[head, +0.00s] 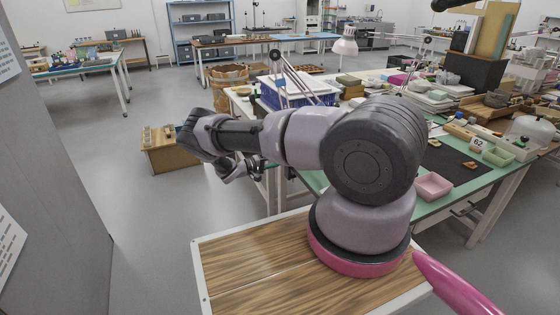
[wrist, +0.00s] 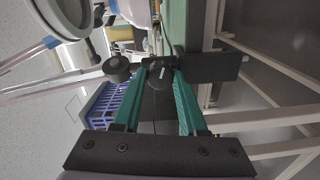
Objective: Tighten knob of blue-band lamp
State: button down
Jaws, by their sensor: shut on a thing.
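In the wrist view my gripper (wrist: 160,78) has two green fingers closed on a black round knob (wrist: 158,75) with a pale pointer line. The knob sits by a dark clamp-like block (wrist: 215,67) at the green table edge. A lamp with pale arms (wrist: 50,84) stands to the left, with a blue band (wrist: 50,42) on one arm and a round shade (wrist: 65,15) at the top. A second dark knob (wrist: 117,68) is on its arm joint. In the head view my gripper (head: 240,172) is beside the table's left end; its fingertips and the held knob cannot be made out.
A blue crate (head: 300,92) stands on the cluttered green-topped table (head: 455,190), near the lamp arms (head: 290,75). A pink tray (head: 433,186) is at the front edge. A wooden box (head: 165,155) sits on the floor at left. The floor between is free.

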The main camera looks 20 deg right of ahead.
jog(key=shift+f+m, duration=0.2)
jog(key=shift+m, duration=6.7)
jog(key=shift+c, duration=2.2)
grip_release()
jog(key=a, duration=1.1)
jog(key=shift+s, duration=0.3)
